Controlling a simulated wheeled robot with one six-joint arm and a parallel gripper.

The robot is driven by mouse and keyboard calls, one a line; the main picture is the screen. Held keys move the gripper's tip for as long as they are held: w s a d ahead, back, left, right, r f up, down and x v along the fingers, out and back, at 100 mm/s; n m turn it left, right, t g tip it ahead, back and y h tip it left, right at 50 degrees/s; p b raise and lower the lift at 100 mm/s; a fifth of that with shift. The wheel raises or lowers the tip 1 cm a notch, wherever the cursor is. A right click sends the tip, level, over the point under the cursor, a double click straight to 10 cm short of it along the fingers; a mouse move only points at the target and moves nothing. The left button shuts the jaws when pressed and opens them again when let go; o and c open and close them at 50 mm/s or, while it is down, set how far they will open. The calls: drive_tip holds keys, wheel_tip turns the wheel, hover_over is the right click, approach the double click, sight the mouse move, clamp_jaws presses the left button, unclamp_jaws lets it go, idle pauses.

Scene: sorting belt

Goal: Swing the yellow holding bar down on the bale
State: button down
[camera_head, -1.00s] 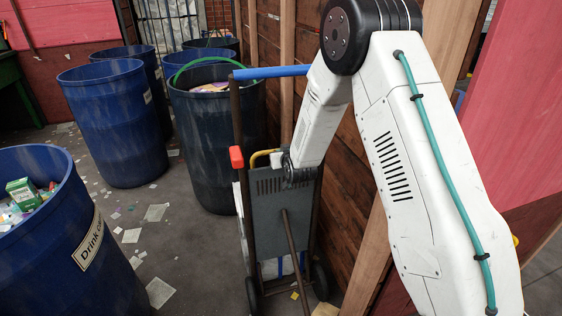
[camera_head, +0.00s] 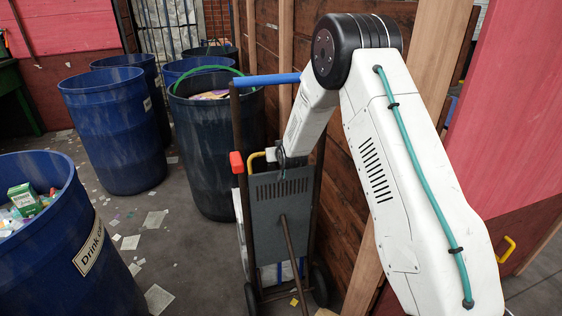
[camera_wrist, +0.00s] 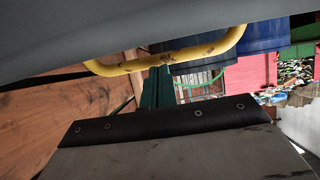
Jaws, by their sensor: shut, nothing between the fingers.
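The yellow holding bar (camera_head: 256,160) shows as a short bent piece beside a red block (camera_head: 236,162), at the top of the grey slotted plate (camera_head: 280,196) of an upright cart. In the wrist view the scuffed yellow bar (camera_wrist: 195,53) spans the upper middle, with bent ends. My gripper (camera_wrist: 160,70) shows there as narrow dark green fingers, shut and empty, their tips at the bar; whether they touch it I cannot tell. Pale material at the plate's left edge may be the bale, mostly hidden.
A plank wall (camera_head: 350,190) stands close on the right of the cart. A dark bin (camera_head: 205,150) is behind it, and blue bins (camera_head: 115,130) stand left. A blue handle (camera_head: 266,80) crosses the cart's top. Littered floor lies clear to the left.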

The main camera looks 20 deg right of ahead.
drive_tip(key=r+v, duration=0.1)
drive_tip(key=v, duration=1.2)
drive_tip(key=shift+w+r, duration=0.35)
drive_tip(key=shift+w, duration=0.05)
drive_tip(key=s+a+r+g+y, duration=0.1)
drive_tip(key=s+r+g, duration=0.1)
drive_tip(key=s+r, duration=0.5)
drive_tip(key=s+a+r+g, duration=0.2)
drive_tip(key=s+r+g, duration=0.15)
drive_tip(key=s, duration=0.55)
drive_tip(key=s+r+g, duration=0.2)
drive_tip(key=s+g, duration=0.1)
drive_tip(key=s, duration=1.3)
drive_tip(key=s+r+n+g, duration=0.1)
drive_tip(key=s+r+g, duration=0.2)
drive_tip(key=s, duration=1.3)
drive_tip(key=shift+s+a+r, duration=0.2)
drive_tip(key=shift+s+a, duration=0.05)
drive_tip(key=shift+a, duration=0.2)
